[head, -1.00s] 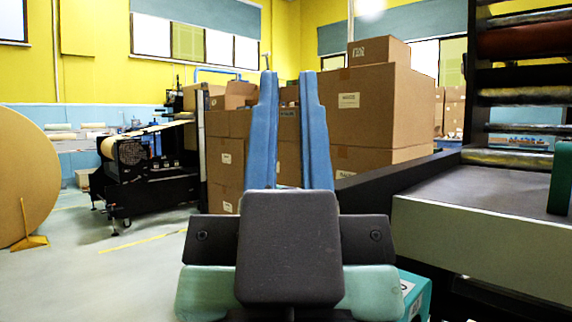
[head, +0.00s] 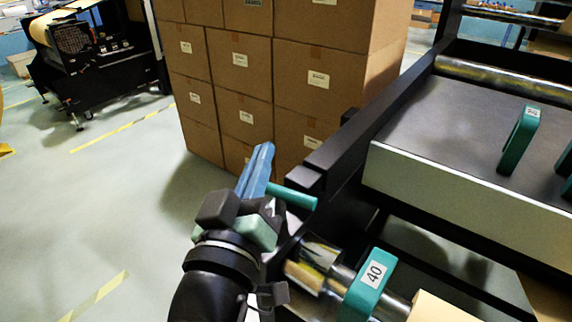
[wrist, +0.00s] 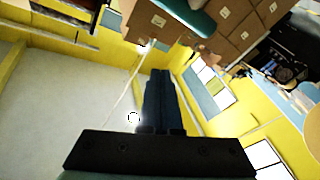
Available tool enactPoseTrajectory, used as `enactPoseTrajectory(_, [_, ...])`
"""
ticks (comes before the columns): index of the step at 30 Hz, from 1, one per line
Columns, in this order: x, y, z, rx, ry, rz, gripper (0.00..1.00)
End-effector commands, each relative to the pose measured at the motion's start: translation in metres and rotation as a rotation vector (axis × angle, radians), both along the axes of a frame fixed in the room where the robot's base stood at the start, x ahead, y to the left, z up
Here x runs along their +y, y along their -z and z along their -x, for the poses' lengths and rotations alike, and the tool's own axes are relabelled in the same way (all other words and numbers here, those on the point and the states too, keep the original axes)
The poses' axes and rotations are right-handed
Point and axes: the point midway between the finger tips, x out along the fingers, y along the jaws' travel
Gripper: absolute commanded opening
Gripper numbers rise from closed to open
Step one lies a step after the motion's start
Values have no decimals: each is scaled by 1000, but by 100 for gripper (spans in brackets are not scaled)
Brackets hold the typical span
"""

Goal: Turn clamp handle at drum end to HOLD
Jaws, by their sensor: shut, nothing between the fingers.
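My gripper (head: 259,165) has its blue fingers shut together with nothing between them. It points up and away, left of the black machine frame. A teal bar-shaped handle (head: 293,196), likely the clamp handle, sticks out close to the right of the fingers. I cannot tell whether they touch. Its base is partly hidden by my gripper. A shiny metal drum end (head: 318,262) lies below and right of it. No HOLD mark is readable. In the wrist view, my fingers (wrist: 160,75) appear shut, and a teal rounded piece (wrist: 190,16), perhaps the handle, shows at the top.
A teal collar marked 40 (head: 370,284) sits on the shaft beside the drum end. The black frame rail (head: 340,160) and grey bed (head: 450,125) rise to the right. Stacked cartons (head: 240,75) stand behind. The floor at left (head: 110,200) is clear.

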Motion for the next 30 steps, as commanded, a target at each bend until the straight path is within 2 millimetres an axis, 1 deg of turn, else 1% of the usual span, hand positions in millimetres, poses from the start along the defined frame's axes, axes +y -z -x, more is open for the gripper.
enactPoseTrajectory(1, [4, -4, 1, 50, 15, 38, 0])
enactPoseTrajectory(5, [9, 14, 10, 162, 58, 144, 0])
enactPoseTrajectory(8, [12, 24, 20, 241, 89, 231, 0])
enactPoseTrajectory(11, [15, 32, 33, 315, 116, 322, 0])
enactPoseTrajectory(15, [19, 40, 56, 409, 146, 459, 0])
enactPoseTrajectory(19, [21, 42, 81, 484, 169, 592, 0])
enactPoseTrajectory(24, [24, 39, 115, 557, 188, 761, 0])
enactPoseTrajectory(27, [26, 37, 132, 584, 195, 841, 0])
enactPoseTrajectory(30, [27, 34, 144, 598, 200, 899, 0])
